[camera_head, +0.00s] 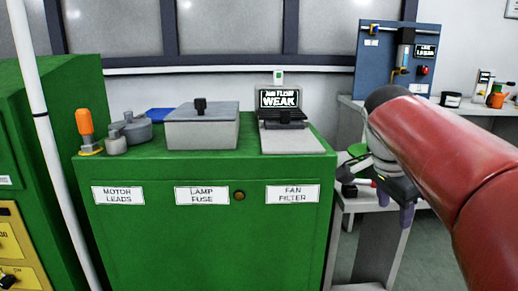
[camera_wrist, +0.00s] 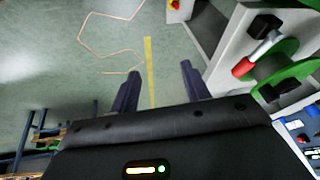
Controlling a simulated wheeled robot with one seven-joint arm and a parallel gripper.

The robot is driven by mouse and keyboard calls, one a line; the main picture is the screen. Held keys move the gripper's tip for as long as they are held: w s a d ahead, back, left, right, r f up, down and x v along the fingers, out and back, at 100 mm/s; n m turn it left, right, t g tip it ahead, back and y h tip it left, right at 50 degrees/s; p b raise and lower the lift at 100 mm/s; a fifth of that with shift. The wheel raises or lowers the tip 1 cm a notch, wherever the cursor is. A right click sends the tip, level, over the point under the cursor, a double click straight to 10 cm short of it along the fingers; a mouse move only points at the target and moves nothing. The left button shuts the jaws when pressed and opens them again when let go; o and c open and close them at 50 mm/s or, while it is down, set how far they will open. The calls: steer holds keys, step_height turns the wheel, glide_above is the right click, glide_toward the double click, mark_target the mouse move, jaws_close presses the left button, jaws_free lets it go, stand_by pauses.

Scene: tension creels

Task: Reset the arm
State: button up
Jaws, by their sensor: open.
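My gripper (camera_wrist: 160,90) is open and empty in the wrist view. Its two dark fingers are spread apart over the grey-green floor (camera_wrist: 100,45). In the head view my red arm reaches in from the right, and my gripper (camera_head: 382,190) hangs beside a low grey stand, right of the green cabinet (camera_head: 150,235). Much of the wrist is hidden behind the arm there. Whether the gripper touches the stand cannot be told from the head view; in the wrist view the fingers look clear of it.
The cabinet top holds an orange-handled tool (camera_head: 86,130), a grey lidded box (camera_head: 202,128) and a display reading WEAK (camera_head: 280,98). A white pole (camera_head: 50,140) stands left. A blue panel (camera_head: 375,70) stands back right. A green disc with a red-tipped handle (camera_wrist: 275,70) is right of the fingers.

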steer(key=s+a+f+n+t+y, duration=0.1)
steer(key=s+a+f+n+y, duration=0.1)
steer(key=s+a+f+n, duration=0.3)
steer(key=s+a+f+n+t+y, duration=0.1)
steer(key=s+a+f+n, duration=0.4)
steer(key=s+f+n, duration=0.5)
steer(key=shift+s+f+t+y, duration=0.15)
steer(key=shift+f+t+y, duration=0.15)
steer(key=shift+t+y, duration=0.15)
steer(key=shift+a, duration=0.1)
